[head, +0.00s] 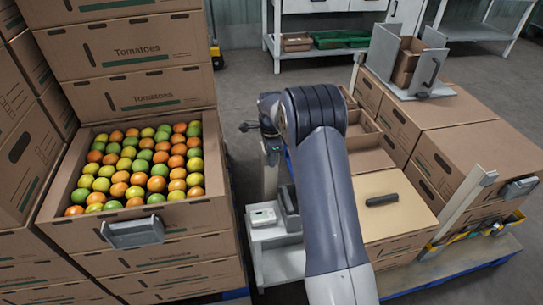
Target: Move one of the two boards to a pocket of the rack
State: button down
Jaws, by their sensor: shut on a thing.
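My arm runs up through the middle of the head view and bends away at a ribbed elbow. Its dark wrist end shows small and far off, left of the elbow. The jaws of my gripper, and anything in them, cannot be made out. A tan board (403,220) with a dark bar handle (381,199) lies flat on the boxes to the right of my arm. I cannot pick out a second board for sure. A grey rack (384,49) with upright plates stands on the cartons at the back right, with a small brown box (407,62) between its plates.
A pale stand (270,240) carries a small white device (262,217). Light posts (468,208) edge the right pallet. Grey floor lies open behind.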

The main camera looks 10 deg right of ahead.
jog(key=shift+f+b, duration=0.3)
jog(key=shift+f, duration=0.55)
notch_tip(320, 180, down, 3)
jog(key=shift+f+b, duration=0.2)
jog(key=shift+b, duration=0.75)
jog(key=c, duration=1.2)
grip_release()
jog(key=shift+c, duration=0.2)
jog(key=shift+r, duration=0.1)
